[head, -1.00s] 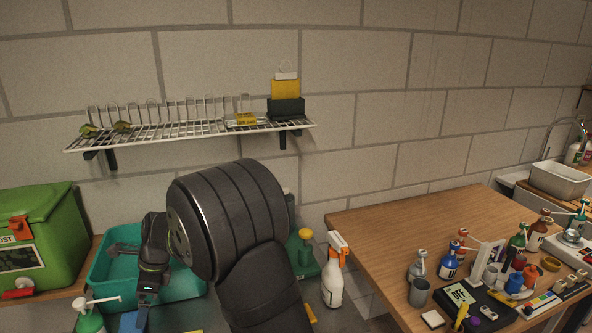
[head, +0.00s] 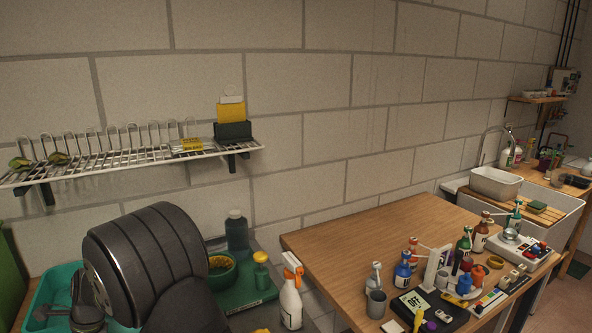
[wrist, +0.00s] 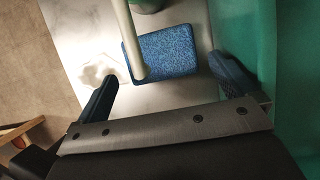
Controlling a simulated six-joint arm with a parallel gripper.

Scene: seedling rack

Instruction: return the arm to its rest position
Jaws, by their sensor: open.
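My gripper (wrist: 164,69) is open in the wrist view, its two dark blue fingers spread wide. A blue speckled pad (wrist: 172,58) lies beyond and between the fingertips, with a pale rod crossing over it. Nothing is held between the fingers. The distance from the fingers to the pad is hard to tell. In the head view, my dark, ribbed arm fills the lower left and largely hides the gripper end.
A teal tub (head: 45,290) stands beside my arm. A wire shelf (head: 110,160) hangs on the wall above. A white spray bottle (head: 290,305) stands near the wooden table (head: 350,240), whose right part is crowded with bottles. A green wall (wrist: 290,60) rises right of the fingers.

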